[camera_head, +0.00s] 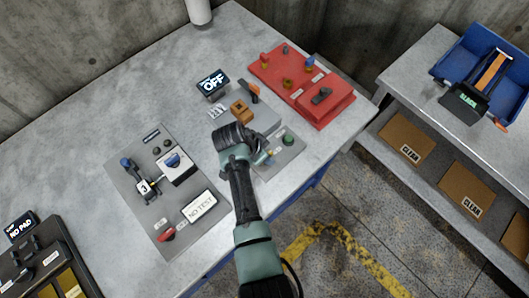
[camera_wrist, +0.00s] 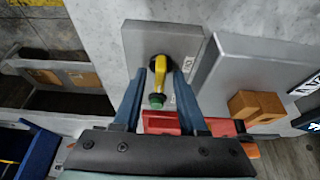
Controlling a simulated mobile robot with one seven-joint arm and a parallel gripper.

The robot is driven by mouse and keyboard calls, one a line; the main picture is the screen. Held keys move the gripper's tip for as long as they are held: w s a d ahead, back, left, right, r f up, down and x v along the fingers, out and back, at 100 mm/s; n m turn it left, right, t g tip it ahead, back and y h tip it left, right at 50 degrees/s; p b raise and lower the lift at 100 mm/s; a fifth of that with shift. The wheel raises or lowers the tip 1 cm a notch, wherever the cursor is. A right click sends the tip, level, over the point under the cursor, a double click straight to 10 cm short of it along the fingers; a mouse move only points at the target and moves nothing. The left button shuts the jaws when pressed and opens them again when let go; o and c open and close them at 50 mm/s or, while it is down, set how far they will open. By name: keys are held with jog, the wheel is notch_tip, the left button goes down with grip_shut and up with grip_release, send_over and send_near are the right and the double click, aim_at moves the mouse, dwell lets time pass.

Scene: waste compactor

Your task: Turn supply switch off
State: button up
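My gripper (camera_wrist: 164,68) is open, its two blue-grey fingers on either side of a yellow lever (camera_wrist: 158,75) with a dark base, in the wrist view. Narrow gaps seem to show between fingers and lever; I cannot tell about contact. A green knob (camera_wrist: 157,99) shows at the lever's lower end. The lever is on a small grey panel (camera_wrist: 190,42), whose label is too small to read. In the head view this panel (camera_head: 297,152) is at the table's front edge, partly hidden by my arm, with the green knob (camera_head: 288,139) visible. No label here clearly reads supply.
A display reading OFF (camera_head: 213,84) stands behind an orange-brown block (camera_head: 240,111). A red board (camera_head: 265,72) with knobs lies at the back right. A grey panel (camera_head: 130,180) with switches and a NO TEST sign (camera_head: 199,207) lies left of my arm.

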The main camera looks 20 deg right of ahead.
dwell(0.3)
jog(key=b+v, duration=0.1)
jog(key=v, duration=1.2)
jog(key=w+a+r+n+t, duration=0.1)
jog(key=w+r+n+t, duration=0.1)
jog(key=w+r+t, duration=0.35)
jog(key=w+a+r+n+t, duration=0.1)
jog(key=w+r+n+t, duration=0.15)
jog(key=w+r, duration=0.6)
notch_tip(320, 180, up, 21)
jog(key=s+a+n+t+y+b, duration=0.1)
jog(key=s+a+n+t+y, duration=0.2)
jog(key=t, duration=0.4)
jog(key=s+a+r+n+t, duration=0.1)
jog(key=s+r+n+t, duration=0.1)
jog(key=s+r, duration=0.3)
jog(key=s+a+r+n+t, duration=0.1)
jog(key=s+r+t, duration=0.4)
jog(key=r, duration=0.6)
jog(key=s+a+r+n+t+y, duration=0.1)
jog(key=s+r+n+t, duration=0.2)
jog(key=r, duration=0.6)
jog(key=shift+s+a+n+t+b, duration=0.3)
jog(key=shift+s+a+n+t, duration=0.15)
jog(key=shift+s, duration=0.55)
